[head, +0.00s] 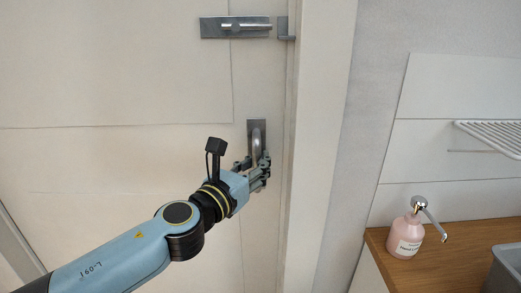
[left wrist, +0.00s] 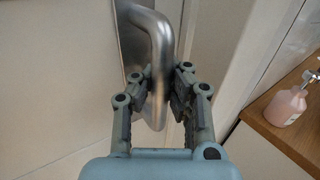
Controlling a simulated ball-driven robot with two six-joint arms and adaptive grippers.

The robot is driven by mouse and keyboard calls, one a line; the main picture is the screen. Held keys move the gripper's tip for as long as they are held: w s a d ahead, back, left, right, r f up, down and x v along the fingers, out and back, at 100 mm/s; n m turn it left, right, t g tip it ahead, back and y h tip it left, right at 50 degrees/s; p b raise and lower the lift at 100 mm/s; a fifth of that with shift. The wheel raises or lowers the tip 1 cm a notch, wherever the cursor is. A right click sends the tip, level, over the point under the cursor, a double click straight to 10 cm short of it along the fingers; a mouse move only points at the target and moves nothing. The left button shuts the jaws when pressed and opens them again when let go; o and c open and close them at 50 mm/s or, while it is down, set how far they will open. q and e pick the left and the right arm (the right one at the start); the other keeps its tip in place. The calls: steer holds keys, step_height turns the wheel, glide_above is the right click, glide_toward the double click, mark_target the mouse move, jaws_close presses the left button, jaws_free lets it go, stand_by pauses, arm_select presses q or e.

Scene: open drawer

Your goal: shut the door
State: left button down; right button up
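The cream door (head: 120,80) fills the left and middle of the head view. Its right edge lies close beside the pale door frame (head: 322,120); I cannot tell whether a small gap remains. A grey metal handle (head: 257,136) on a dark plate sits near that edge. My left gripper (head: 262,172) is at the handle's lower part. In the left wrist view the handle (left wrist: 158,50) hangs down between the two fingers (left wrist: 160,88), which are drawn in around it. My right gripper is not in view.
A metal slide bolt (head: 235,27) is high on the door, with its keeper (head: 284,28) beside it. At right, a pink soap bottle (head: 405,236) stands on a wooden counter (head: 440,262), near a grey basin (head: 508,270) and below a white rack (head: 492,136).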

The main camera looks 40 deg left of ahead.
arm_select(q)
steer(key=shift+s+d+f+h, duration=0.1)
steer(key=shift+s+f+h, duration=0.2)
steer(key=shift+f, duration=0.15)
steer(key=shift+s, duration=0.15)
steer(key=c, duration=1.7)
jaws_free()
steer(key=shift+s+d+r, duration=0.1)
steer(key=shift+s, duration=0.1)
steer(key=shift+o, duration=1)
steer(key=shift+s+d+r, duration=0.15)
steer(key=shift+s+r, duration=0.1)
steer(key=shift+s, duration=0.15)
steer(key=shift+o, duration=1.2)
steer(key=shift+s+r, duration=0.1)
steer(key=shift+s, duration=0.05)
steer(key=s, duration=0.7)
steer(key=s+d, duration=0.1)
steer(key=s, duration=0.3)
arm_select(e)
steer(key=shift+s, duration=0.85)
